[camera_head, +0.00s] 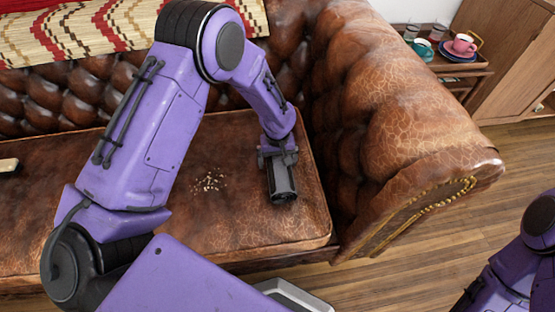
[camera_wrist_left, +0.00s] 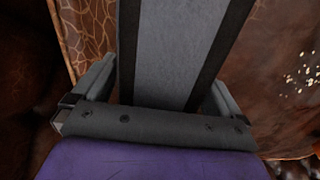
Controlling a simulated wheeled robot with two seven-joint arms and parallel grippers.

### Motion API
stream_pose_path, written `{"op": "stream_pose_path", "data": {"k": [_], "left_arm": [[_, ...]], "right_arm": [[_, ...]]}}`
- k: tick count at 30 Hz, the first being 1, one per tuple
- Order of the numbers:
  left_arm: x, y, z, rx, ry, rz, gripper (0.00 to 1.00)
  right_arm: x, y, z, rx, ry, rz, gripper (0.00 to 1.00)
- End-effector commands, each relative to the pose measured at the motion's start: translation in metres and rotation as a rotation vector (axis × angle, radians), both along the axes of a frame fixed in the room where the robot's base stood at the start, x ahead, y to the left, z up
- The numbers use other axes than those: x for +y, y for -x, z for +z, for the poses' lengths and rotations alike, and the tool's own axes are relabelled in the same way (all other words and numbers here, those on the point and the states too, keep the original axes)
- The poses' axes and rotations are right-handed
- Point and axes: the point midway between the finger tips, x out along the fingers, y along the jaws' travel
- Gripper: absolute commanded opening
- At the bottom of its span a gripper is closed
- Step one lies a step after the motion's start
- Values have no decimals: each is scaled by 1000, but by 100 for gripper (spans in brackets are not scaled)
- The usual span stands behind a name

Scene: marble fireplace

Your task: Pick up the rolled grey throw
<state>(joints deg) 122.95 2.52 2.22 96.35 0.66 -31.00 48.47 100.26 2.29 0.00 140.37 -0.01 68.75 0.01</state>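The rolled grey throw (camera_head: 281,182) is a short dark grey roll on the brown leather sofa seat, near the right armrest. In the left wrist view the throw (camera_wrist_left: 177,50) shows as a grey band with dark stripes, running from the top edge down between the fingers. My left gripper (camera_head: 278,158) is over the throw's far end. In the left wrist view its fingers (camera_wrist_left: 162,85) stand on either side of the throw, very close to its sides. I cannot tell whether they press on it. My right gripper is out of view.
Pale crumbs (camera_head: 209,182) lie on the seat left of the throw. The tufted armrest (camera_head: 400,110) rises close on the right. A patterned blanket (camera_head: 60,35) hangs over the backrest. A side table (camera_head: 465,66) with cups stands beyond the armrest. The seat's front is clear.

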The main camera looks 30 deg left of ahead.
Motion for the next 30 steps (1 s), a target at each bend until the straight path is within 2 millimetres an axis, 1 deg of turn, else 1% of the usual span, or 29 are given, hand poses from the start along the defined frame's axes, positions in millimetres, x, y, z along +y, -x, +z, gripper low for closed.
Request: {"op": "stream_pose_path", "data": {"k": [1,2,3,4,11,14,17,20,23,24,26,27,30], "left_arm": [[0,0,0,0,0,0,84],[0,0,0,0,0,0,74],[0,0,0,0,0,0,61],[0,0,0,0,0,0,52],[0,0,1,0,0,0,52],[0,0,5,-1,1,0,52],[0,-1,17,-2,0,0,52],[0,-1,38,-4,0,1,52],[-4,20,64,-2,-1,0,52],[-6,30,76,-2,-1,-2,52],[-8,44,93,-2,0,-1,52],[-10,55,102,-1,-1,0,52],[-15,86,112,1,-2,0,52]], "right_arm": [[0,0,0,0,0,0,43],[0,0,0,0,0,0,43],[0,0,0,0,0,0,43],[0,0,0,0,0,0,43],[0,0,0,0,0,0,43],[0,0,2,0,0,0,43],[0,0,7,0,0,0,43],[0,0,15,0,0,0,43],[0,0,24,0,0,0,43],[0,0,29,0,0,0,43],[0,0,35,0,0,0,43],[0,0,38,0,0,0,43],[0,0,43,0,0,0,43]]}}
